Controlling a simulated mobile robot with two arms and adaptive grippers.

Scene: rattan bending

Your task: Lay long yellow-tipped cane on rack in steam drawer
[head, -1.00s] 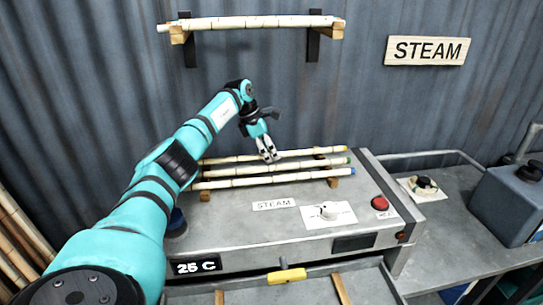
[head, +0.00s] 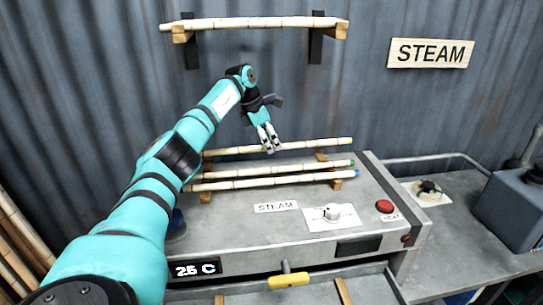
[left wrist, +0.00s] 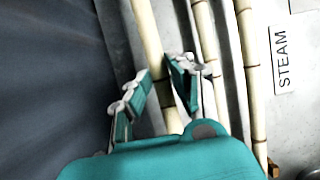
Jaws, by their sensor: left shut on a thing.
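The yellow-tipped cane (head: 312,144) is the rearmost of the canes over the steam box (head: 240,235). My left gripper (head: 269,142) is shut on it near its middle. The cane appears lifted slightly above its wooden supports. In the left wrist view the cane (left wrist: 150,40) runs between the fingers (left wrist: 155,88). The steam drawer (head: 375,285) is pulled open at the bottom of the head view, with wooden rack bars (head: 343,291) partly visible inside. My right gripper is not in view.
A green-tipped cane (head: 290,169) and a blue-tipped cane (head: 270,182) lie close in front on the supports. Another cane (head: 250,24) rests on a wall shelf above.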

